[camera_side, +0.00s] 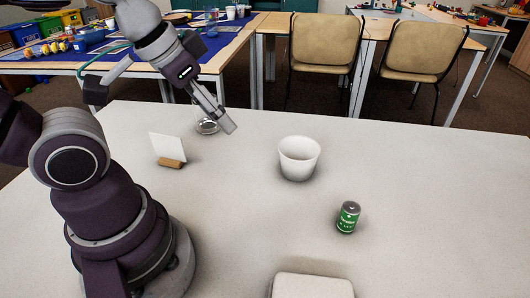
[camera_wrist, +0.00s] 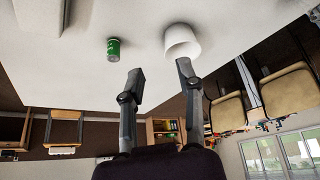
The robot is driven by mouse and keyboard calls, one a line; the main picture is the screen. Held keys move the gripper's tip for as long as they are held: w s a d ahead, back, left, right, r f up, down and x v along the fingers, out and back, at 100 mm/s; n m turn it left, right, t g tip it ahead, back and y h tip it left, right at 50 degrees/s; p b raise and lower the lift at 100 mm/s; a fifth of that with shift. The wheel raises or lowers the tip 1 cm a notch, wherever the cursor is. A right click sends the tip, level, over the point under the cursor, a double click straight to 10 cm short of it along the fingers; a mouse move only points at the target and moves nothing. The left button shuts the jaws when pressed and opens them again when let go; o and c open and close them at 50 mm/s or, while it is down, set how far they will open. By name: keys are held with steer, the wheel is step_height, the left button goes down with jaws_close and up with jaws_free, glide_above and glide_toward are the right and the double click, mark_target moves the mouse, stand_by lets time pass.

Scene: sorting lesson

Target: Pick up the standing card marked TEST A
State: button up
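A white card (camera_side: 166,147) stands in a small wooden holder (camera_side: 172,163) on the table in the side view. Its marking cannot be read from here. My gripper (camera_side: 230,126) is in the air to the right of the card, above the table. In the wrist view, my gripper (camera_wrist: 159,72) has its two fingers apart with nothing between them. The card does not show in the wrist view.
On the white table (camera_side: 420,200) are a white cup (camera_side: 299,160), a green can (camera_side: 348,218), a small shiny round item (camera_side: 207,126) behind the card, and a pale box (camera_side: 312,287) at the front edge. The table's right side is clear.

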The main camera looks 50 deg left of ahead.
steer(key=w+a+n+g, duration=0.1)
steer(key=w+a+n, duration=0.1)
steer(key=a+n, duration=0.35)
steer(key=n+g, duration=0.5)
steer(key=n, duration=1.5)
glide_above(171, 159)
step_height(171, 159, down, 10)
step_height(171, 159, down, 10)
steer(key=shift+r, duration=0.2)
steer(key=shift+f, duration=0.15)
steer(key=shift+c, duration=0.3)
jaws_close()
